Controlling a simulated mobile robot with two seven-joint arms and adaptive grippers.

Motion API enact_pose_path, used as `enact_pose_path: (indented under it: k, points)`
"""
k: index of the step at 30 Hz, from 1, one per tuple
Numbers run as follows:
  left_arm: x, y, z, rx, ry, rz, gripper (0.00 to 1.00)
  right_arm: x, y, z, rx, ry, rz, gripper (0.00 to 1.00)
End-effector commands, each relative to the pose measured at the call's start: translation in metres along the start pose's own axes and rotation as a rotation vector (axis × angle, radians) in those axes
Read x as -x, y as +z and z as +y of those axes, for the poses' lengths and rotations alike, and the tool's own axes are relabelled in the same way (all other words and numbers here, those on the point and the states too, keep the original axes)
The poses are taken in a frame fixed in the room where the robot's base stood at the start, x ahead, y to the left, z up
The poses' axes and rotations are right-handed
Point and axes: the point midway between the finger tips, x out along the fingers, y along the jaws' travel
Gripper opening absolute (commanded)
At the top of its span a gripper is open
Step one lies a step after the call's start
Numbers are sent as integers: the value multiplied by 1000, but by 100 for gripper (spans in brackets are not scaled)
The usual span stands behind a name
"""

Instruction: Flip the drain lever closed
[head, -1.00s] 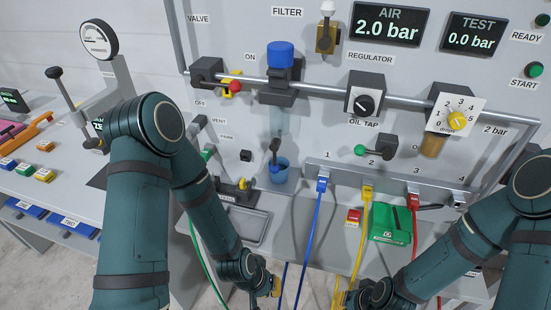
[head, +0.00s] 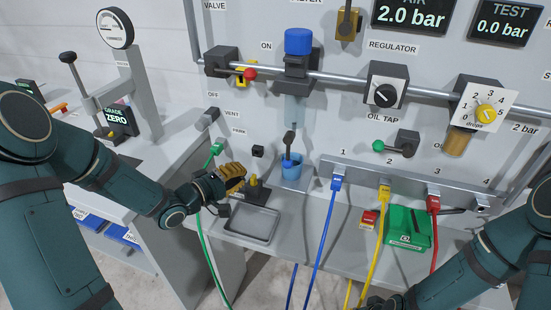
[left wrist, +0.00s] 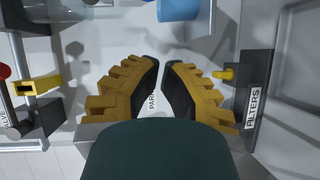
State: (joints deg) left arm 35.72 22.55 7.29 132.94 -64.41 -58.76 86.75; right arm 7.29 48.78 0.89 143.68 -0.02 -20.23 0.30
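The filter has a blue cap (head: 298,42) and a clear bowl (head: 294,110). Below it a dark lever (head: 290,143), which looks like the drain lever, stands roughly upright over a blue cup (head: 292,174). No drain label is readable. My left gripper (head: 236,178) is left of the cup, apart from cup and lever. In the left wrist view its yellow fingers (left wrist: 162,75) have a narrow gap between them, with part of the PARK label showing through and nothing held. The cup's edge (left wrist: 180,8) shows at the top.
A red-knobbed valve lever (head: 250,74) is above left, the green-knobbed oil tap (head: 390,146) to the right. A grey tray (head: 252,224) and black-and-yellow fixture (head: 256,192) are below my left gripper. Blue, yellow and red hoses (head: 323,235) hang at the right.

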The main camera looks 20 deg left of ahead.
Motion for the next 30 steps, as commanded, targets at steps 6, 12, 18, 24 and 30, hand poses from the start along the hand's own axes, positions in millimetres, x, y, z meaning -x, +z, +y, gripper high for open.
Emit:
enact_pose_path:
  k: [6, 12, 18, 24, 30]
  points:
    - [27, -11, 31, 92, 113, -78, 0, -8, 3, 3, 2, -1, -6, 0]
    - [32, -11, 37, 114, 127, -102, 0, -8, 3, 3, 2, -1, -7, 0]
    - [31, -11, 36, 113, 126, -101, 0, -8, 3, 3, 2, -1, -7, 0]
    - [20, -9, 37, 112, 127, -102, 0, -11, 3, 4, 2, -1, -6, 0]
    - [-13, -6, 40, 112, 127, -103, 0, -19, 2, 7, 3, 0, -3, 0]
